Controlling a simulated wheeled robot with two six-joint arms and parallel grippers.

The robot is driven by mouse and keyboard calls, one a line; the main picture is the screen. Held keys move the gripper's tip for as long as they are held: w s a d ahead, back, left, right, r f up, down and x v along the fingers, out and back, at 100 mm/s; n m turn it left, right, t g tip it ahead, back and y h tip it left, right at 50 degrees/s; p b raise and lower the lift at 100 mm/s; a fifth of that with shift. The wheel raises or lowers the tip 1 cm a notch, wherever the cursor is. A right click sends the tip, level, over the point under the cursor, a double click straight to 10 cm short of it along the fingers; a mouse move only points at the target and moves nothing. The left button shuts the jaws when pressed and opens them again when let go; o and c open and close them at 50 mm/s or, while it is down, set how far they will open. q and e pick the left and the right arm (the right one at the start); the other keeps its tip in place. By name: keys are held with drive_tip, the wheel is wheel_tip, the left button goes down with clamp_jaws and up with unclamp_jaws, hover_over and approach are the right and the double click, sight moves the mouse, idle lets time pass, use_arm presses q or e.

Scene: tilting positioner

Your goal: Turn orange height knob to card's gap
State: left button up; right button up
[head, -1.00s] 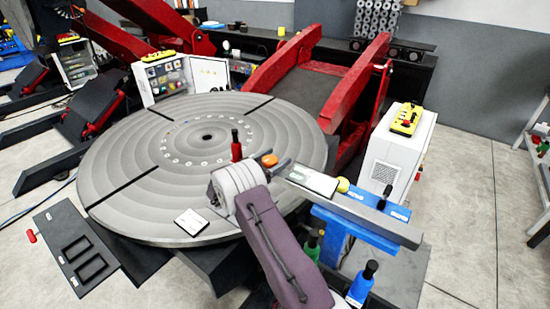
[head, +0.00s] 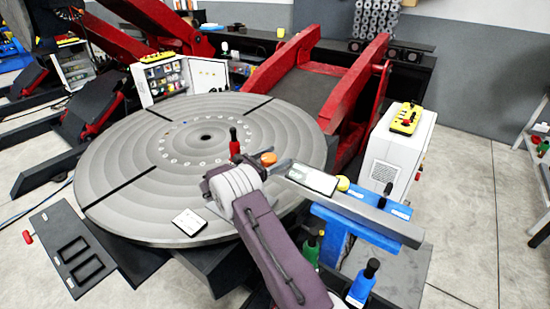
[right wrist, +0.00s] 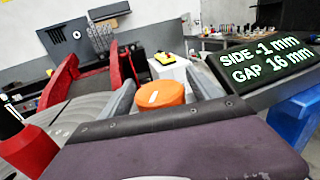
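The orange height knob (head: 268,159) stands at the right edge of the big round table, by the blue stand. In the right wrist view the knob (right wrist: 160,94) is between the two grey fingers of my right gripper (right wrist: 158,88). The fingers are apart, one on each side; I cannot tell whether they touch it. In the head view my right gripper (head: 258,169) is partly hidden by its wrist. The display (right wrist: 262,60) reads SIDE -1 mm, GAP 16 mm. The white card (head: 189,222) lies on the table; its text is too small to read. My left gripper is out of view.
A red-handled part (head: 234,143) stands close left of the knob. A grey bar (head: 375,222) on the blue stand (head: 335,240) carries the display and a yellow knob (head: 343,184). Green (head: 312,243) and blue (head: 361,288) handles are below. The round table (head: 125,150) is mostly clear.

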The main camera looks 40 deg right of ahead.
sight(262, 163)
drive_tip(key=shift+a+f, duration=0.1)
drive_tip(key=shift+a, duration=0.1)
drive_tip(key=a+b, duration=0.3)
drive_tip(key=a, duration=0.5)
drive_tip(key=shift+b, duration=0.35)
drive_tip(key=shift+s+a, duration=0.1)
drive_tip(key=shift+a, duration=0.3)
drive_tip(key=shift+d, duration=0.1)
drive_tip(key=shift+r, duration=0.2)
